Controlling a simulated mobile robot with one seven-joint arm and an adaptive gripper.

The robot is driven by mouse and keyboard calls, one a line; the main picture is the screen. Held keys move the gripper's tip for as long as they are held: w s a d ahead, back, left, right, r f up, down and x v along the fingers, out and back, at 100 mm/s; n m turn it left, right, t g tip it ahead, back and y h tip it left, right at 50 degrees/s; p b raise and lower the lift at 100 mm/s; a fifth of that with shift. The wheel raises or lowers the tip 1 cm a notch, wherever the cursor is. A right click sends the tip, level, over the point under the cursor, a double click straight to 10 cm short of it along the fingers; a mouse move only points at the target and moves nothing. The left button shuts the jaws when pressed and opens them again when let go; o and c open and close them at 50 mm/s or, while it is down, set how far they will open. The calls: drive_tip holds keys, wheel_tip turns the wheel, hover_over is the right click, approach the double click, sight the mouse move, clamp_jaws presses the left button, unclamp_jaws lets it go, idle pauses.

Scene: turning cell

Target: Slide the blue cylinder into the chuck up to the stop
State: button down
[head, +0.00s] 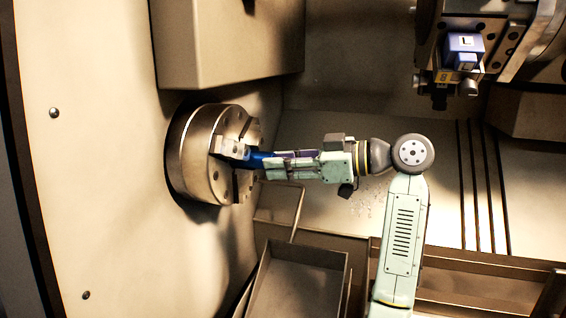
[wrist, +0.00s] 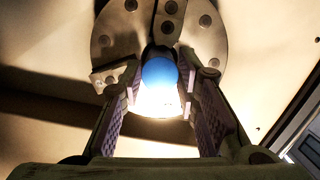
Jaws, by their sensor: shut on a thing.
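The chuck (head: 196,152) is a round metal disc with jaws on the machine's left wall; it also shows in the wrist view (wrist: 208,58). The blue cylinder (head: 258,158) lies roughly horizontal between my gripper and the chuck. Its far end is at the chuck jaws, and whether it is between them or how deep it sits is hidden. In the wrist view the cylinder's blue round end (wrist: 159,72) faces me. My gripper (head: 272,164) is shut on the cylinder, with the purple-padded fingers on both sides of it.
A tool turret (head: 480,50) with a blue block hangs at the upper right. A grey box-shaped housing (head: 225,40) juts out above the chuck. An open metal tray (head: 295,285) stands below my gripper. The space between the chuck and the turret is otherwise clear.

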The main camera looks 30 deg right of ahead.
drive_tip(key=shift+w+a, duration=0.25)
drive_tip(key=shift+f, duration=0.25)
idle(0.7)
drive_tip(key=c, duration=1.1)
unclamp_jaws()
drive_tip(key=shift+o, duration=0.3)
drive_tip(key=shift+s, duration=0.1)
drive_tip(key=f+p+v, duration=0.1)
drive_tip(key=v, duration=0.5)
drive_tip(key=shift+d, duration=0.25)
drive_tip(key=shift+s+f, duration=0.1)
